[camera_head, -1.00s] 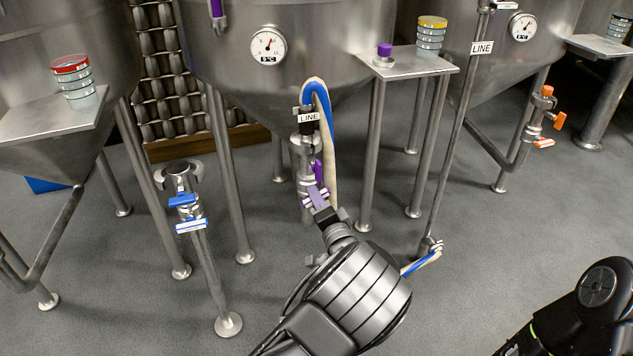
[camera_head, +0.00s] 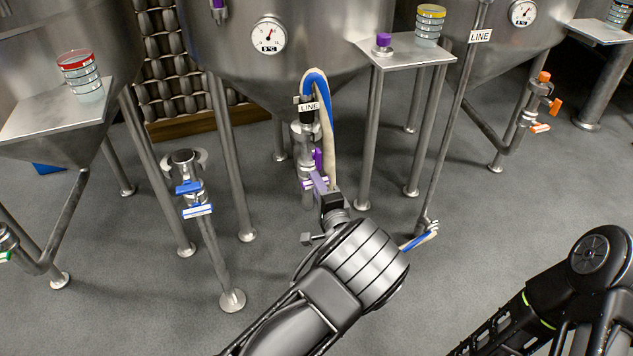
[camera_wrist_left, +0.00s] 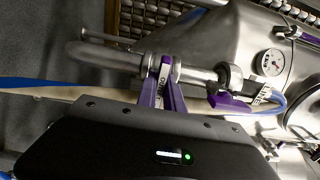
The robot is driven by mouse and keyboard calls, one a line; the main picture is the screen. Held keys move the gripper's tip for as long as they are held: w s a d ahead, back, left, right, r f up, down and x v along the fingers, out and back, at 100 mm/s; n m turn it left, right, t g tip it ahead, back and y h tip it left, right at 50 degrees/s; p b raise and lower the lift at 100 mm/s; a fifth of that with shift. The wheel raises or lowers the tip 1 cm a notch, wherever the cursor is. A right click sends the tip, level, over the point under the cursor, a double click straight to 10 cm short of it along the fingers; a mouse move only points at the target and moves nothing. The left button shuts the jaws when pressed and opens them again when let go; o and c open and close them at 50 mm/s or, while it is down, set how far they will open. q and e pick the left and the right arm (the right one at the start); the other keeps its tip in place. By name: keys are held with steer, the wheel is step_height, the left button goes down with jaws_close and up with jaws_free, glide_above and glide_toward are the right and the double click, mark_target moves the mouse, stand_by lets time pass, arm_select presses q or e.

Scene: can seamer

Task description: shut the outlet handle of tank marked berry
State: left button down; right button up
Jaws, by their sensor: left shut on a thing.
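The middle tank (camera_head: 300,50) has purple markings and an outlet pipe under its cone. A purple lever (camera_head: 318,158) stands upright on that outlet; a purple lever also shows in the left wrist view (camera_wrist_left: 228,103). My left gripper (camera_head: 318,184) is at the lower part of the outlet. In the left wrist view its two purple fingers (camera_wrist_left: 163,92) are shut on a purple handle with a white label (camera_wrist_left: 163,72), next to the steel pipe. The label's text is too small to read surely. My right gripper is out of view.
A blue-and-cream hose (camera_head: 325,110) with a LINE tag loops over the outlet. A pipe stand with blue handles (camera_head: 190,187) is at left. A valve with orange handles (camera_head: 545,103) is at right. Steel table legs stand right of the outlet; the floor in front is open.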

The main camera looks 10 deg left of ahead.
arm_select(q)
steer(key=c, duration=1.5)
jaws_free()
steer(key=shift+s, duration=0.1)
steer(key=p+v, duration=0.1)
steer(key=v, duration=0.6)
steer(key=shift+s+d+p, duration=0.25)
steer(key=shift+s+p, duration=0.05)
steer(key=shift+f, duration=0.1)
